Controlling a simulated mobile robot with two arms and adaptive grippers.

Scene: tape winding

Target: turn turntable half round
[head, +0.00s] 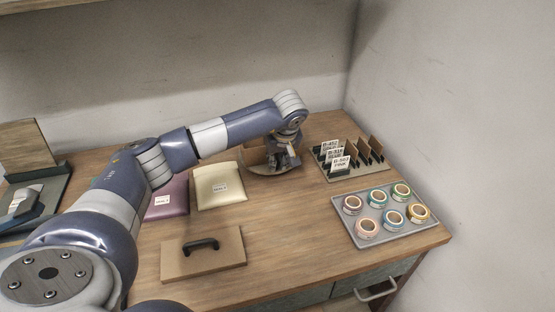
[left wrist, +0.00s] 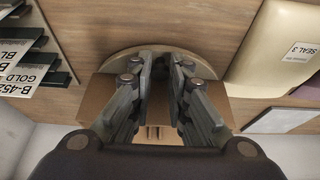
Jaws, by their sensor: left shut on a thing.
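The turntable (head: 257,167) is a round wooden disc near the back of the table, largely covered by my gripper in the head view. Its curved rim also shows in the left wrist view (left wrist: 160,49), with a brown block-like part (left wrist: 155,112) behind the fingers. My left gripper (head: 285,160) is low over the disc, pointing down. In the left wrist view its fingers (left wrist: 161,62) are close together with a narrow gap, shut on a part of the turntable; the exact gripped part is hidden. My right gripper is not in view.
A cream pad (head: 218,186) and a purple pad (head: 168,198) lie left of the turntable. A card rack (head: 350,160) and a grey tray (head: 348,218) of several tape rolls are right. A board with a black handle (head: 202,245) lies in front. The middle table is clear.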

